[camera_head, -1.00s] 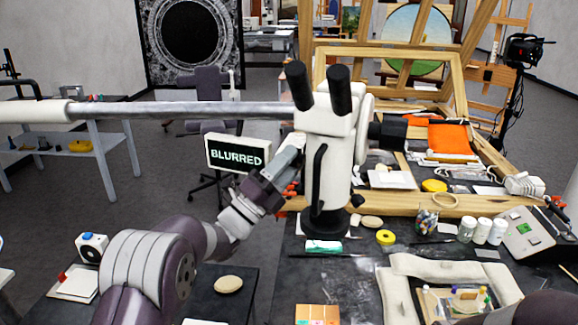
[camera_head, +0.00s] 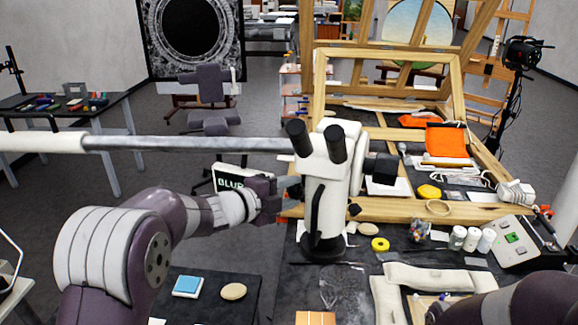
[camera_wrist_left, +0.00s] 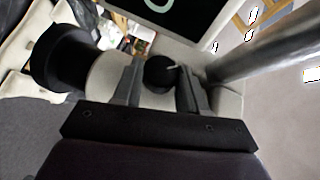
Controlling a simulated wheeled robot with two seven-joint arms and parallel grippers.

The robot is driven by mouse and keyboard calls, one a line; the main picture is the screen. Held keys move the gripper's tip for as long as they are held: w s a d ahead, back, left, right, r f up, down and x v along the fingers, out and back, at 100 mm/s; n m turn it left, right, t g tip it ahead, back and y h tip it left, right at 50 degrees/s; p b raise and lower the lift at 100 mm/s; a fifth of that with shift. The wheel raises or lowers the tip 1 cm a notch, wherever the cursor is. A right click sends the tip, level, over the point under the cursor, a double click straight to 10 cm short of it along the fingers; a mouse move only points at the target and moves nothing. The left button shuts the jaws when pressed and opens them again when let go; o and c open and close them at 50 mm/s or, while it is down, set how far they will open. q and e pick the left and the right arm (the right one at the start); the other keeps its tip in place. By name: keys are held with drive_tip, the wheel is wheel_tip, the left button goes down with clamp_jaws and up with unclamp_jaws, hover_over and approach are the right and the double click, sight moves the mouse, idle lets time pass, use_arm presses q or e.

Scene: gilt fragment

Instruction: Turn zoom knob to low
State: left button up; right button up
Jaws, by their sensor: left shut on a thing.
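The white microscope (camera_head: 325,190) with black eyepieces stands upright on a black base at the left of the workbench. My left gripper (camera_head: 289,191) is at the left side of its head. In the left wrist view, the two fingers (camera_wrist_left: 161,90) are shut on the round black zoom knob (camera_wrist_left: 158,74), one on each side. A short white mark on the knob points to the right in that view. The knob is hidden in the head view. A display sign (camera_head: 229,180) behind my gripper shows "BLUR", the rest being covered. My right gripper is out of view.
A long grey boom (camera_head: 190,144) runs level into the microscope head, above my left arm. Yellow tape (camera_head: 380,244), white jars (camera_head: 472,239) and padded cushions (camera_head: 430,279) lie to the right. A wooden frame (camera_head: 400,209) stands behind.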

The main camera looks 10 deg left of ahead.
use_arm(q)
drive_tip(key=g+p, duration=0.1)
drive_tip(key=p, duration=0.2)
drive_tip(key=r+n+g+y+p, duration=0.1)
drive_tip(key=p, duration=0.3)
drive_tip(key=g+y+p, duration=0.1)
drive_tip(key=g+p, duration=0.1)
drive_tip(key=p, duration=0.1)
drive_tip(key=shift+w+r+n, duration=0.2)
drive_tip(key=shift+w+n, duration=0.05)
drive_tip(key=shift+n, duration=0.05)
drive_tip(key=shift+f+g+y+p, duration=0.15)
drive_tip(key=shift+g+y+p, duration=0.3)
drive_tip(key=shift+g, duration=0.15)
drive_tip(key=shift+n+g, duration=0.3)
drive_tip(key=shift+g, duration=0.2)
drive_tip(key=o, duration=1)
drive_tip(key=shift+o, duration=0.2)
drive_tip(key=shift+d, duration=0.1)
